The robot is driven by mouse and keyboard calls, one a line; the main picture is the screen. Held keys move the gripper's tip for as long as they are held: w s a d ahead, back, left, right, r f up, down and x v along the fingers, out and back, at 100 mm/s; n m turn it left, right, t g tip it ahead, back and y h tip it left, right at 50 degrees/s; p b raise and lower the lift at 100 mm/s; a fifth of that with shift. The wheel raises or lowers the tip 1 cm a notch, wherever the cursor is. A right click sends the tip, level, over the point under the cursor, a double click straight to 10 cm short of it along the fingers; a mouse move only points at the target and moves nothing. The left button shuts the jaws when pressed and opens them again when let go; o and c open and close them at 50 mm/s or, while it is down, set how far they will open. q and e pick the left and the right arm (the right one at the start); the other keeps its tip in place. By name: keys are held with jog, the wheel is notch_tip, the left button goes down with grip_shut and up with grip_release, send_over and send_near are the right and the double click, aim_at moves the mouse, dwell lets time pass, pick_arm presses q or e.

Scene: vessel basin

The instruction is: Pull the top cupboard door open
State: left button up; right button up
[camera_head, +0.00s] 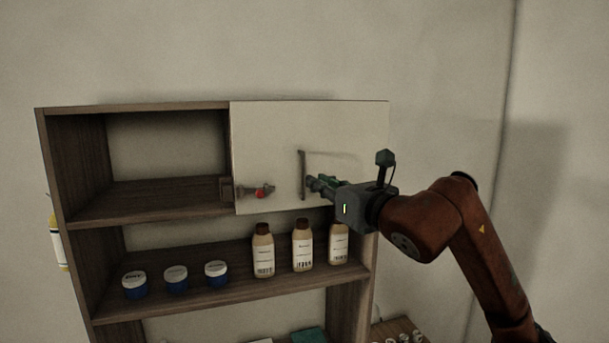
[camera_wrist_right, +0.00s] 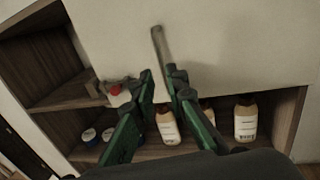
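The top cupboard door (camera_head: 270,140) is a pale panel and looks closed over the upper right compartment. Its dark upright bar handle (camera_head: 302,175) sits near the middle of the panel. A latch with a red spot (camera_head: 260,192) is at the door's lower left edge. My right gripper (camera_head: 315,184) is just right of the handle's lower part. In the right wrist view its green fingers (camera_wrist_right: 160,78) are apart, with the handle (camera_wrist_right: 160,45) ahead of and between the tips; contact cannot be told. My left gripper is not in view.
The shelf below holds three blue-and-white jars (camera_head: 176,279) and three brown-capped bottles (camera_head: 302,245), the bottles standing below the door and gripper. The upper left compartment (camera_head: 165,145) is open and empty. Bare wall lies to the right.

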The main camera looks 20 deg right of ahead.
aim_at(304, 175)
jog(key=p+x, duration=0.3)
jog(key=x, duration=0.5)
jog(key=shift+d, duration=0.2)
jog(key=shift+s, duration=0.1)
grip_shut()
dwell(0.3)
